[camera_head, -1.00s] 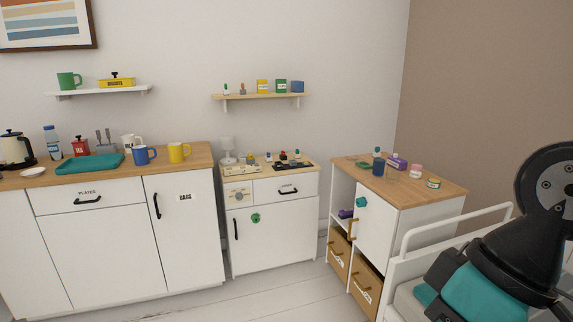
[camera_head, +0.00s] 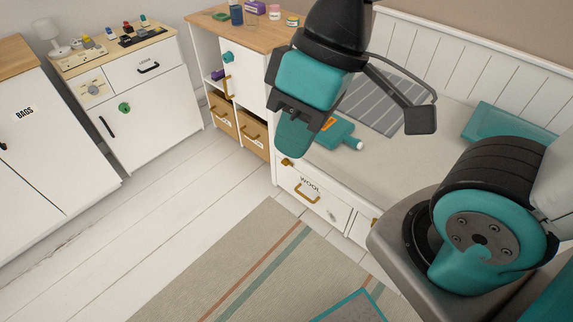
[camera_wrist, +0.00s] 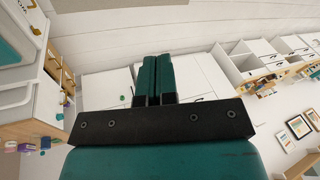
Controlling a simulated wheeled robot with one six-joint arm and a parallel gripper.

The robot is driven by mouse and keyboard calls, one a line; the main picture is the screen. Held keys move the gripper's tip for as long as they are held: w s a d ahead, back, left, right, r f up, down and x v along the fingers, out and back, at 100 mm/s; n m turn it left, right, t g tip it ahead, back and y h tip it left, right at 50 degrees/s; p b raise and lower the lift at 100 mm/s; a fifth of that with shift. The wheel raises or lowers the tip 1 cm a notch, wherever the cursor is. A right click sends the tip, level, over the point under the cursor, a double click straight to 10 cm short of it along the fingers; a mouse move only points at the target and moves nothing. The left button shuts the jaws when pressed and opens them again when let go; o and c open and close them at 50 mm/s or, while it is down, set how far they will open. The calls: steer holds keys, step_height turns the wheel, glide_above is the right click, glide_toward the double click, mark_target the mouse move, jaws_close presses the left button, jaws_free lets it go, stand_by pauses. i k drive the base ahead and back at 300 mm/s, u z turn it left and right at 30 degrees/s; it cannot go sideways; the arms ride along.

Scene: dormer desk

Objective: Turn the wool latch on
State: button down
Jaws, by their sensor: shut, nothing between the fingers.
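The drawer labelled WOOL (camera_head: 318,208) is a white front below the daybed, right of centre in the head view, with a gold handle (camera_head: 307,195). A small gold knob (camera_head: 287,162) sits at its upper left and a small grey fitting (camera_head: 332,215) at its right. I cannot tell which is the latch or how it is set. My gripper (camera_head: 292,145) hangs above the drawer's upper left in the picture, fingers pointing down; its distance from the front is unclear. Its fingers are together and empty, as the wrist view (camera_wrist: 155,78) also shows.
A teal bottle (camera_head: 338,133) and striped cloth (camera_head: 388,105) lie on the daybed. A shelf unit (camera_head: 258,95) with baskets stands left of it. A striped rug (camera_head: 235,265) lies on the open floor in front.

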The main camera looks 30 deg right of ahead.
mark_target(285, 162)
steer(key=u, duration=1.45)
steer(key=i, duration=2.95)
steer(key=z, duration=3.35)
